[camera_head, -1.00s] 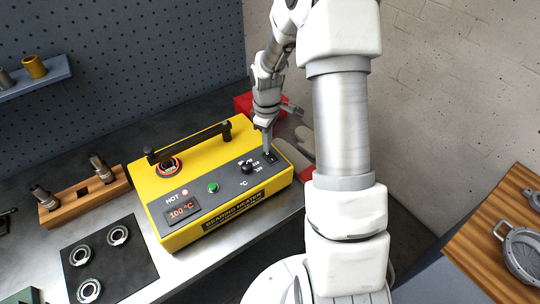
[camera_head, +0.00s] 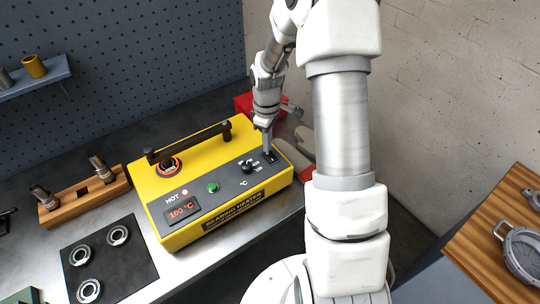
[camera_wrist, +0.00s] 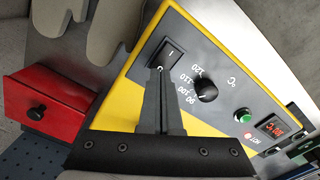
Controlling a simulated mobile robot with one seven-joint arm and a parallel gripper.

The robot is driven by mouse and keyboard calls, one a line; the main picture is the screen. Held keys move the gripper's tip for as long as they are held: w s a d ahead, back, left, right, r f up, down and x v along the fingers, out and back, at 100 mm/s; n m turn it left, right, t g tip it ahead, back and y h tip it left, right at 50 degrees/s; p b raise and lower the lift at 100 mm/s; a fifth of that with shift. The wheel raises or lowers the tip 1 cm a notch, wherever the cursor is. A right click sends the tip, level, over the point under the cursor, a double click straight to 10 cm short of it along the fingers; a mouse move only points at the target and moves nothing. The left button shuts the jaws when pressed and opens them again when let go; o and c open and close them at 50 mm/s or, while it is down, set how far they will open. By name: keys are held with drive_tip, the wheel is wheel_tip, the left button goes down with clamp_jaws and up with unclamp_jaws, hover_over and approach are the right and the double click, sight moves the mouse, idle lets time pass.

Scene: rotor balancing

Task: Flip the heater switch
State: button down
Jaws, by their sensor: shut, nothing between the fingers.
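The yellow bearing heater (camera_head: 222,181) stands on the metal bench, its display (camera_head: 182,210) reading 100 °C and the HOT lamp glowing red. Its black rocker switch (camera_wrist: 171,54) is at the panel's end beside the dial; it also shows in the head view (camera_head: 271,156). My gripper (camera_wrist: 160,72) is shut and empty, with its fingertips at the lower edge of the switch and covering part of it. In the head view my gripper (camera_head: 267,151) points down at the switch. I cannot tell whether the fingertips press it.
The dial (camera_wrist: 205,88) and green button (camera_wrist: 243,115) are close by on the panel. A bearing sits on the heater under its black bar (camera_head: 188,142). A red box (camera_wrist: 46,104) stands behind. A black mat (camera_head: 110,262) with bearings and a wooden block (camera_head: 84,200) lie left.

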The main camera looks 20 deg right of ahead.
drive_tip(key=shift+f+b, duration=0.6)
drive_tip(key=shift+f, duration=0.3)
drive_tip(key=shift+r, duration=0.1)
drive_tip(key=shift+r+p, duration=2.4)
drive_tip(key=shift+r, duration=1)
drive_tip(key=shift+r, duration=0.15)
drive_tip(key=s+a+r+m+t+b, duration=0.1)
drive_tip(key=s+a+r, duration=0.15)
drive_tip(key=r, duration=0.25)
drive_tip(key=s+a+r+m+t+h, duration=0.1)
drive_tip(key=s+r+m, duration=0.15)
drive_tip(key=r, duration=0.35)
drive_tip(key=s+a+r+t+b, duration=0.1)
drive_tip(key=s+a+r, duration=0.15)
drive_tip(key=r, duration=0.25)
drive_tip(key=s+a+r+m+t, duration=0.1)
drive_tip(key=s+r+m, duration=0.1)
drive_tip(key=s, duration=0.5)
drive_tip(key=s+a+r+m+t+y, duration=0.1)
drive_tip(key=s+a+r+m, duration=0.1)
drive_tip(key=s, duration=0.6)
drive_tip(key=shift+a+r+m+t+b, duration=0.25)
drive_tip(key=shift+r+m+t+b, duration=0.15)
drive_tip(key=shift+r, duration=0.25)
